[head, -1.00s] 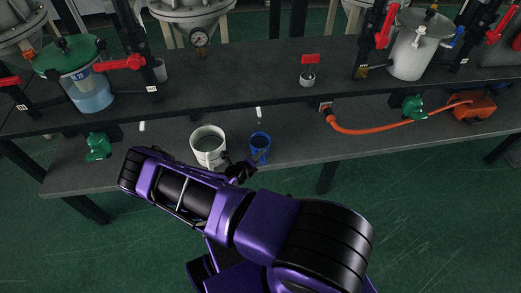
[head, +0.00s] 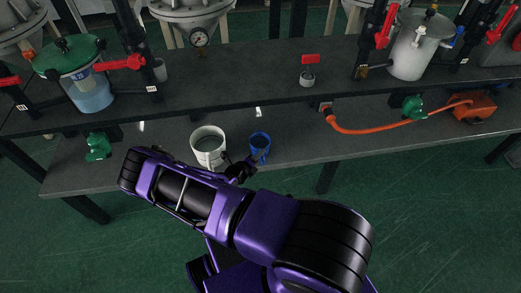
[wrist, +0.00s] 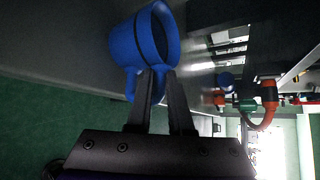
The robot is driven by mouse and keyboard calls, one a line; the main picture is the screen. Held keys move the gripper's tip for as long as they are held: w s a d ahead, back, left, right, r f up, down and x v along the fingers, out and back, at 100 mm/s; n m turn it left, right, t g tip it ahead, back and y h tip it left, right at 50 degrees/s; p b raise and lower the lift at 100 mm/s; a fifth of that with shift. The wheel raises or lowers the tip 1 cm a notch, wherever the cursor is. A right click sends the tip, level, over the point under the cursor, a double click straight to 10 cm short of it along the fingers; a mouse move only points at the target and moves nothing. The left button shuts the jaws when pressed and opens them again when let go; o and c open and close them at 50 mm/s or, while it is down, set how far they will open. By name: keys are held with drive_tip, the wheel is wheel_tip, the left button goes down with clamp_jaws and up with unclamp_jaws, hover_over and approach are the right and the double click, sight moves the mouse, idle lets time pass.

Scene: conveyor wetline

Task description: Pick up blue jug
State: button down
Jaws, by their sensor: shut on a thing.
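The blue jug (head: 260,141) stands on the lower shelf, right of a white jug (head: 208,140) in the head view. In the wrist view the blue jug (wrist: 138,44) lies sideways in the picture, its open mouth to the right and its handle between my fingers. My gripper (wrist: 160,80) is shut on the blue jug's handle. In the head view my gripper (head: 252,163) is small and dark beside the jug, partly hidden by my arm. I cannot tell whether the jug's base touches the shelf.
The upper shelf (head: 240,85) overhangs behind the jugs. It carries a clear vessel with a green lid (head: 80,80) and a grey tank (head: 412,50). An orange hose (head: 375,130) runs to the right. The shelf (head: 310,150) right of the blue jug is clear.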

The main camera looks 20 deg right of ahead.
idle(0.3)
wheel_tip(320, 180, up, 10)
drive_tip(key=p, duration=0.2)
idle(0.3)
